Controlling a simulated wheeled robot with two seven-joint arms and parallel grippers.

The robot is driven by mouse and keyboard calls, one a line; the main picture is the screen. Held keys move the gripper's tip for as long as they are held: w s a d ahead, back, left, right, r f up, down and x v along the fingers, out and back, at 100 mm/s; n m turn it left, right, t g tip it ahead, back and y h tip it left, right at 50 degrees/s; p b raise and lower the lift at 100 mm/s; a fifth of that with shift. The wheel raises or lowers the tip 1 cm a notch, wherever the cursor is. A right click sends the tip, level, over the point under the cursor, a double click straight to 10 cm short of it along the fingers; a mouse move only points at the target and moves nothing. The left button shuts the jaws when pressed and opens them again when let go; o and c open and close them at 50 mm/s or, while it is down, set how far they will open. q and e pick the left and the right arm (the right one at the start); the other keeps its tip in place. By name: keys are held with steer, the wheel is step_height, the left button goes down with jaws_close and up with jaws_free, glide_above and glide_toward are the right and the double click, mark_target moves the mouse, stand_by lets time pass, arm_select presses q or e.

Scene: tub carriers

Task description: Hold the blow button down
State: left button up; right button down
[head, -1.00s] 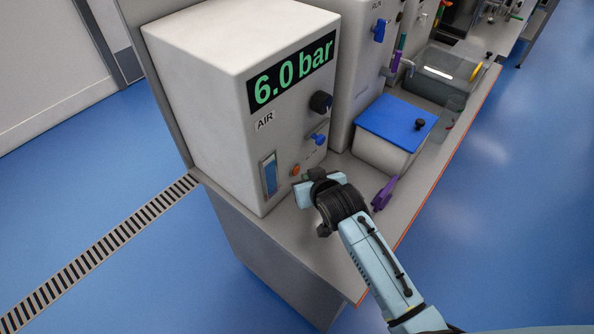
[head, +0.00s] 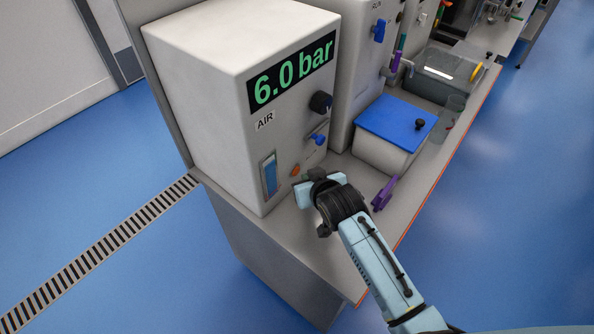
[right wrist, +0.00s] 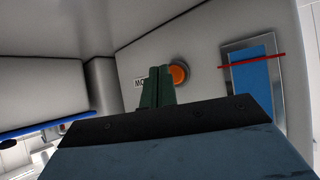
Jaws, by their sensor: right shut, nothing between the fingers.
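The blow button is a round orange button (head: 295,170) low on the front of the white air box (head: 190,60). In the right wrist view the orange button (right wrist: 179,75) shows just right of my fingertips, with a label (right wrist: 139,83) partly hidden by the fingers. My right gripper (head: 308,180) is shut and empty, close in front of the panel by the button. Its dark green fingers (right wrist: 158,86) lie together in the right wrist view. I cannot tell whether they touch the button or panel. My left gripper is not in view.
The panel also has a blue valve lever (head: 319,139), a black knob (head: 320,102), a blue gauge (head: 269,174) and a 6.0 bar display (head: 291,75).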

steer(key=shift+w+a, duration=0.1)
stand_by(0.6)
steer(key=shift+w+a, duration=0.2)
steer(key=shift+w+a+r, duration=0.1)
steer(key=shift+w+a, duration=0.25)
stand_by(2.2)
steer(key=shift+s+d+p, duration=0.4)
steer(key=shift+s+p, duration=0.05)
steer(key=shift+p, duration=0.35)
steer(key=shift+s+d, duration=0.1)
steer(key=shift+d, duration=0.05)
steer(key=shift+s, duration=0.1)
steer(key=shift+d, duration=0.1)
